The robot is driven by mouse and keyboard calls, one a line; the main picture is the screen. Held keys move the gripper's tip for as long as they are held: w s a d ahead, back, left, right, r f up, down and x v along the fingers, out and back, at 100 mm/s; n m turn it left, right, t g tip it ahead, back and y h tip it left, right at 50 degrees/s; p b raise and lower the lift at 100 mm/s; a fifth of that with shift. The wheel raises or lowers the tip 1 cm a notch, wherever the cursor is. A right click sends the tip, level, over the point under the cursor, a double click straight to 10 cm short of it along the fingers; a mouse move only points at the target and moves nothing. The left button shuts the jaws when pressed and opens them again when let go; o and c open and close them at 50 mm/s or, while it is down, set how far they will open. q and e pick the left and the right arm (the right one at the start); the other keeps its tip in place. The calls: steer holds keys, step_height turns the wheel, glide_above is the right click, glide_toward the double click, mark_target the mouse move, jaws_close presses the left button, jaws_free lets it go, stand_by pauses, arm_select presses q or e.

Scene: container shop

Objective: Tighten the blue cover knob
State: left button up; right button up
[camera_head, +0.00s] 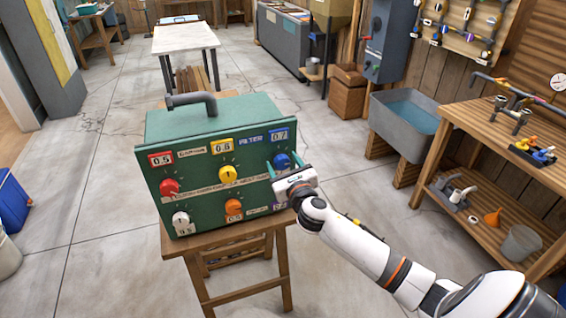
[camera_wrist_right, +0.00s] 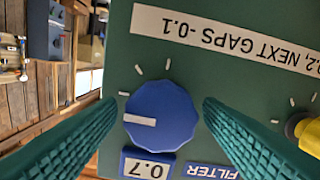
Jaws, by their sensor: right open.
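The blue cover knob (camera_head: 282,161) is on the upper right of the green box's (camera_head: 205,127) front panel. In the right wrist view the knob (camera_wrist_right: 160,116) is large, with a white pointer line toward the left of the picture. A "0.7" tag (camera_wrist_right: 147,167) and a "FILTER" label sit beside it. My right gripper (camera_head: 277,165) is at the panel by this knob. Its two green ridged fingers (camera_wrist_right: 162,112) are apart, one on each side of the knob, with a gap showing on both sides. My left gripper is not in view.
Yellow (camera_head: 228,174), red (camera_head: 169,187), orange (camera_head: 234,207) and white (camera_head: 181,219) knobs share the panel. The box stands on a wooden stool (camera_head: 228,244). A workbench (camera_head: 500,150) and grey sink (camera_head: 405,122) stand at right. The floor at left is mostly clear.

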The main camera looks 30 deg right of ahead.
steer(key=shift+w, duration=0.25)
steer(key=c, duration=1)
